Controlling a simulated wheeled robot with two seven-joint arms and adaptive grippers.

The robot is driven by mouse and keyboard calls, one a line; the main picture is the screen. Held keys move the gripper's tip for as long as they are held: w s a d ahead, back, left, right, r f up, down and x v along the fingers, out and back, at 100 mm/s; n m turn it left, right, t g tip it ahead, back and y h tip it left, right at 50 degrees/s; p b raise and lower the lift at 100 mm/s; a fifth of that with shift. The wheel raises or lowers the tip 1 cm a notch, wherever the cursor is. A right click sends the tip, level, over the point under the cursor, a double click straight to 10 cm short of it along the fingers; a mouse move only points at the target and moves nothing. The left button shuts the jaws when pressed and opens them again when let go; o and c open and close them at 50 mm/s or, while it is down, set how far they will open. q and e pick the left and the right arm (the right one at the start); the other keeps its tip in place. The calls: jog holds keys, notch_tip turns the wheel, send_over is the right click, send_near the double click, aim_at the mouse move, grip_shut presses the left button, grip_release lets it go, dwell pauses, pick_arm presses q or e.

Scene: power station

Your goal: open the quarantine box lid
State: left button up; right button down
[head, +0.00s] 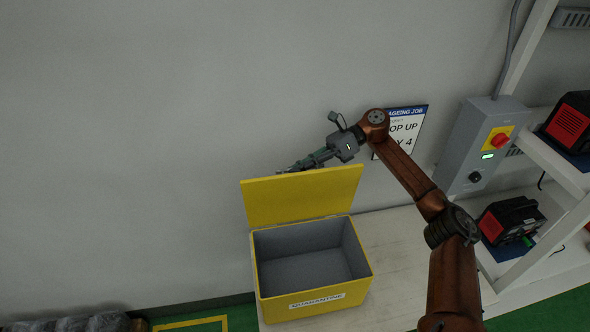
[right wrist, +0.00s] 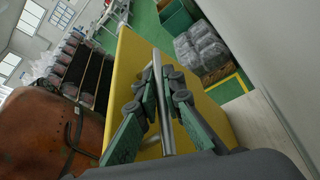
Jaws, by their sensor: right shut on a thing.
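The yellow quarantine box (head: 317,300) stands on a pale bench, with a QUARANTINE label on its front. Its lid (head: 303,197) is raised nearly upright at the back edge, and the grey interior shows empty. My right gripper (head: 287,170) is at the lid's top edge, partly hidden behind it. In the right wrist view the yellow lid (right wrist: 135,60) lies beneath the fingers, and the gripper (right wrist: 163,80) is shut on a metal bar handle (right wrist: 166,125). My left gripper is not in view.
A wall stands close behind the box, with a sign (head: 405,125) on it. A grey control box with a red button (head: 499,141) and a shelf with red-black devices (head: 512,220) stand at the right. The bench top (head: 390,240) right of the box is clear.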

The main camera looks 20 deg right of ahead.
jog(key=shift+f, duration=0.1)
jog(key=c, duration=2.3)
grip_release()
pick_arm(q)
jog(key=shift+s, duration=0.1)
pick_arm(e)
notch_tip(320, 180, up, 10)
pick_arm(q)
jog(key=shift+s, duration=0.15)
